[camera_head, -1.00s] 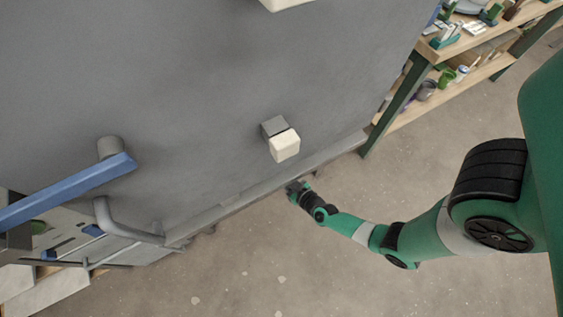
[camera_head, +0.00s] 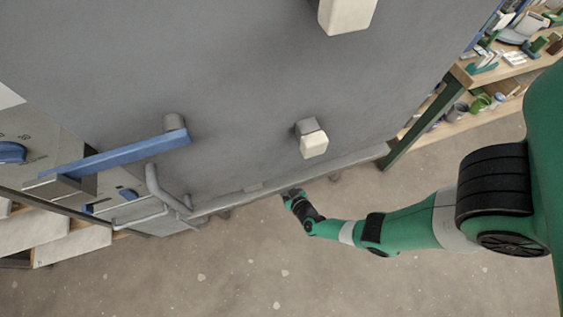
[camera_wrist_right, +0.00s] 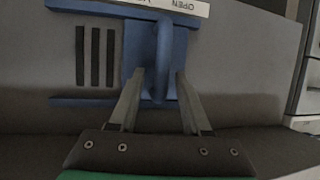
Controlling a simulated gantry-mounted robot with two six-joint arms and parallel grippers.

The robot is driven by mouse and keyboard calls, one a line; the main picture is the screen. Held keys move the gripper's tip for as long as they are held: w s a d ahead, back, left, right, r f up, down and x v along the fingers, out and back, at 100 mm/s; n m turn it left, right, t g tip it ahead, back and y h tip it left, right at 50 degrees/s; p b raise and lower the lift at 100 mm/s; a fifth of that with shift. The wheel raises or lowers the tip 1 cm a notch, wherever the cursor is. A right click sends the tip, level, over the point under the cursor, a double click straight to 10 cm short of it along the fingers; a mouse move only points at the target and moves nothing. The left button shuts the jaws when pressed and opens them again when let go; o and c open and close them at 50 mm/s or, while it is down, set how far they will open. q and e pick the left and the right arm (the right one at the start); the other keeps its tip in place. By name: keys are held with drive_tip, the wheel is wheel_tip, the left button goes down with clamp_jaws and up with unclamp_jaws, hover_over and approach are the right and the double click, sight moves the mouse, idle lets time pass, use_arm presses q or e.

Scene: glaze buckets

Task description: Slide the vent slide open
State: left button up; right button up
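The vent slide shows in the right wrist view as a blue plate (camera_wrist_right: 136,50) with a raised blue handle (camera_wrist_right: 163,62), between two blue rails. Several dark vent slots (camera_wrist_right: 95,56) show uncovered left of the plate. A white label (camera_wrist_right: 178,6) reading "OPEN" upside down is at the top. My right gripper (camera_wrist_right: 161,74) has its fingers apart, one on each side of the handle, with small gaps visible. In the head view my right gripper (camera_head: 287,193) is low beside the large grey body (camera_head: 240,90); the vent slide cannot be made out there. My left gripper is out of view.
A blue lever (camera_head: 120,157) and a bent grey pipe (camera_head: 160,190) stick out from the grey body at left. A pale block (camera_head: 313,145) juts out above my right gripper. Wooden shelves (camera_head: 465,125) with goods stand at upper right. The floor (camera_head: 290,265) is clear.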

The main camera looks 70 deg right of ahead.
drive_tip(key=shift+s+a+r, duration=0.1)
drive_tip(key=shift+r, duration=0.05)
drive_tip(key=p+v, duration=0.6)
drive_tip(key=v, duration=0.5)
drive_tip(key=shift+s+p, duration=0.15)
drive_tip(key=shift+p, duration=0.2)
